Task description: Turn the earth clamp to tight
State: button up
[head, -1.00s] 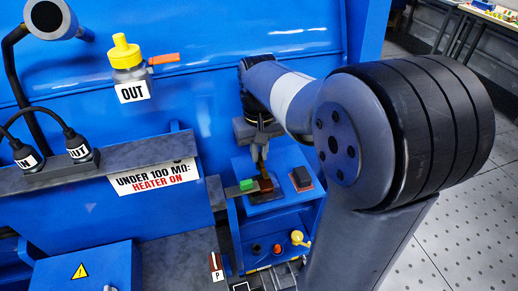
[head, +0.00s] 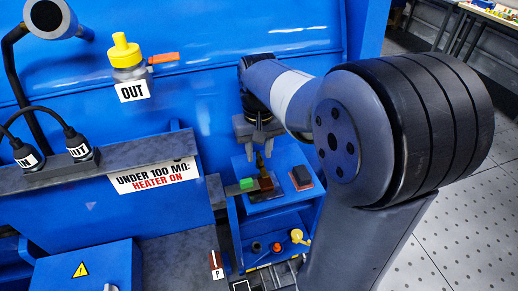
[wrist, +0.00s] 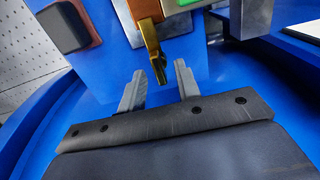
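The earth clamp looks like a brass lever on a copper-brown block (head: 265,182), on top of a blue cabinet. In the wrist view the brass lever (wrist: 152,42) hangs from the block (wrist: 145,9), with its end between the fingertips in the picture. My gripper (head: 261,148) is above the clamp and points down at it. In the wrist view my gripper (wrist: 159,70) is open, with a clear gap on each side of the lever. I cannot tell how far the lever reaches between the fingers in depth.
A green block (head: 247,184) sits left of the clamp and a black pad with a red edge (head: 302,177) right of it. A yellow knob (head: 298,236) is on the shelf below. A grey ledge (head: 120,167) with cables stands left. The blue wall is behind.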

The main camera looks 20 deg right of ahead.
aim_at(259, 155)
jog(key=shift+r, duration=0.1)
notch_tip(259, 155, up, 11)
jog(key=shift+f, duration=0.2)
dwell(0.5)
notch_tip(259, 155, down, 11)
jog(key=shift+f, duration=0.1)
jog(key=shift+n, duration=0.3)
jog(key=shift+r, duration=0.25)
